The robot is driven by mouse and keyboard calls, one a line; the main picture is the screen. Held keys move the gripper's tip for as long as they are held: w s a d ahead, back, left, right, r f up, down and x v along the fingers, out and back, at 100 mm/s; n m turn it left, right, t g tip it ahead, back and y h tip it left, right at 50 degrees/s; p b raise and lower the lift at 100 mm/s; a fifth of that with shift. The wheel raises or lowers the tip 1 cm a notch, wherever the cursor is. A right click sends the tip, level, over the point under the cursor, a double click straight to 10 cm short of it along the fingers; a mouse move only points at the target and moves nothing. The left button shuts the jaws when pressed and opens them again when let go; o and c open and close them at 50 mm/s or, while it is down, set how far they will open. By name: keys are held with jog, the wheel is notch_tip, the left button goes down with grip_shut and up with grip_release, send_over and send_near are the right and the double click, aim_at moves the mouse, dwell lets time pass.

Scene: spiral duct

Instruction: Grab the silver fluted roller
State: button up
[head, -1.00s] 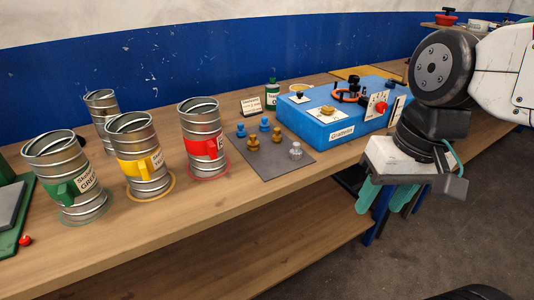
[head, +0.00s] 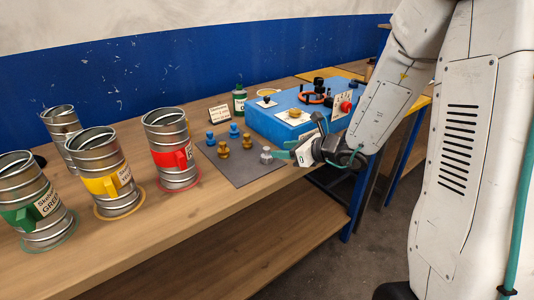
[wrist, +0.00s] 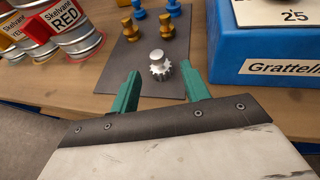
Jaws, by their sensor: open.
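The silver fluted roller (wrist: 160,67) stands upright on the grey mat near its front edge, with a knob on top and a toothed body. It also shows in the head view (head: 266,155), at the mat's right corner. My gripper (wrist: 164,84) is open and empty, its two green fingers pointing toward the roller. In the wrist view the roller appears between and just beyond the fingertips; whether the fingers flank it is hard to tell. In the head view my gripper (head: 279,155) is low at the bench's front edge, right beside the roller.
Brass pieces (head: 222,149) and blue pieces (head: 234,130) stand behind the roller on the grey mat (head: 245,175). The blue box (head: 262,123) lies close to the right. Metal duct cans with red (head: 167,130), yellow (head: 98,162) and green (head: 30,180) labels stand left.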

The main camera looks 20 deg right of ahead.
aim_at(269, 149)
jog(key=x, duration=0.7)
jog(key=shift+w+a+r, duration=0.1)
jog(key=shift+a, duration=0.2)
grip_shut()
